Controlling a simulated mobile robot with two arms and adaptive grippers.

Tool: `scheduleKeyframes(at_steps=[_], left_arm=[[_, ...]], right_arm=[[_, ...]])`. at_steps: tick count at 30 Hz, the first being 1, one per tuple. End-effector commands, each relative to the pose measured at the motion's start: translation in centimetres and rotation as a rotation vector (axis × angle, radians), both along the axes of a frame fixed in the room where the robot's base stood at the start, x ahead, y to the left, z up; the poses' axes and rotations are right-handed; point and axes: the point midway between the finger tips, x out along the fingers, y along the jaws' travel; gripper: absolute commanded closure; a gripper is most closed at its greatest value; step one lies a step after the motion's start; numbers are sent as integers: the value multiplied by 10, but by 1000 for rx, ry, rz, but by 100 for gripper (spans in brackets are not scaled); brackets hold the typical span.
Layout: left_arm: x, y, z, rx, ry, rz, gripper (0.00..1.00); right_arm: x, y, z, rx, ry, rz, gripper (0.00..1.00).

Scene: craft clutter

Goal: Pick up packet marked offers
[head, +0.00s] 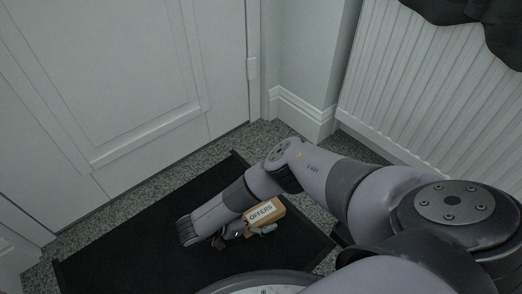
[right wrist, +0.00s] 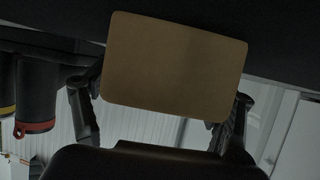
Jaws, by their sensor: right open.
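The packet marked OFFERS (head: 266,212) is a small tan block with a pale label, seen on the dark mat (head: 130,240) in the head view. My right gripper (head: 248,231) is right at the packet, with its fingers beside the packet's near side. In the right wrist view the packet's plain brown face (right wrist: 175,62) fills the upper middle, between the two spread fingers of my right gripper (right wrist: 163,100). The right gripper is open. Whether the fingers touch the packet cannot be told. My left gripper is not in view.
A white panelled door (head: 110,80) stands behind the mat on the left. A white ribbed radiator (head: 420,85) stands at the right, with dark cloth (head: 470,20) above it. Speckled grey floor (head: 262,138) borders the mat. The mat's left part is clear.

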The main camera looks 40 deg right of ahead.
Motion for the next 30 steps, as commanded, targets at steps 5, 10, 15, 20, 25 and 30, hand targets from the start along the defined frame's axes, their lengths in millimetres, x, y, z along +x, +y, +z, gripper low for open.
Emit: scheduleKeyframes(at_steps=[5,10,15,20,25,30], left_arm=[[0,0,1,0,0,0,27],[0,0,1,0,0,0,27],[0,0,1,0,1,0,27],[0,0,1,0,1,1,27],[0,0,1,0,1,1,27],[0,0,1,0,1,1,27]], right_arm=[[0,0,1,0,0,0,22],[0,0,1,0,0,0,33],[0,0,1,0,0,0,44],[0,0,1,0,0,0,55],[0,0,1,0,0,0,66],[0,0,1,0,0,0,77]])
